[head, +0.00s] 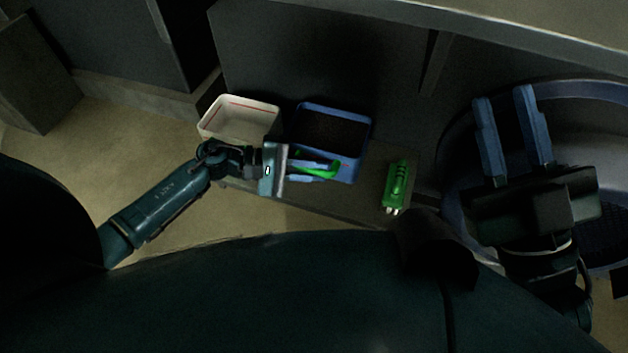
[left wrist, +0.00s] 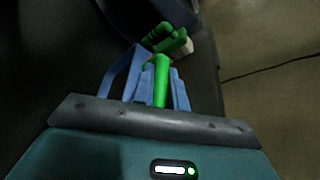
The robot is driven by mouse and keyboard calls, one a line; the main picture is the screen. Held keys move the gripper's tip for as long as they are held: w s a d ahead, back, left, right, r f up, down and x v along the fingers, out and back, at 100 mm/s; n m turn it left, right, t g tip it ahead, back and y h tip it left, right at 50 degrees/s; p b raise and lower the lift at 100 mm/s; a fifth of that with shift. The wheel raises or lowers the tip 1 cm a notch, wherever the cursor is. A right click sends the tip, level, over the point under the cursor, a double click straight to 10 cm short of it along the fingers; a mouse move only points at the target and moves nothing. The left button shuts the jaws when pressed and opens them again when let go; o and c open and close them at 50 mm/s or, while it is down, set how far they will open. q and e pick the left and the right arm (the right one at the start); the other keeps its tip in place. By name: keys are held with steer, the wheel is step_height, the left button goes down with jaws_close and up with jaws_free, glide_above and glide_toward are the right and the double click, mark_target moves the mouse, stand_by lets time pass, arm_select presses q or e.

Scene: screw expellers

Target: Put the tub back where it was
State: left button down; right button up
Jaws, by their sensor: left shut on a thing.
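A blue tub (head: 354,164) with dark contents stands on the low dark ledge in the head view. A green handle-like piece (head: 326,168) lies at its near side. My left gripper (head: 332,172) reaches in from the left and is shut on this green piece, which also shows between the blue fingers in the left wrist view (left wrist: 162,80). A blue edge (left wrist: 122,74) shows left of the fingers there. I cannot tell whether the tub is lifted off the ledge. My right gripper (head: 509,130) is open and empty at the right.
A white tub (head: 240,105) with a red line stands left of the blue one. A green device (head: 397,184) with white ends lies to its right, also in the left wrist view (left wrist: 170,40). A large round basin (head: 590,92) is beyond my right gripper.

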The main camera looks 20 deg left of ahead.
arm_select(q)
step_height(320, 180, down, 4)
steer(key=shift+r+b, duration=0.25)
steer(key=shift+b, duration=0.55)
steer(key=shift+f, duration=0.15)
steer(key=c, duration=1.4)
jaws_free()
arm_select(e)
steer(key=r+n+y, duration=0.1)
steer(key=n+y, duration=0.1)
steer(key=shift+s+r+n+y, duration=0.25)
steer(key=shift+r+n+y, duration=0.05)
steer(key=shift+r+y, duration=0.1)
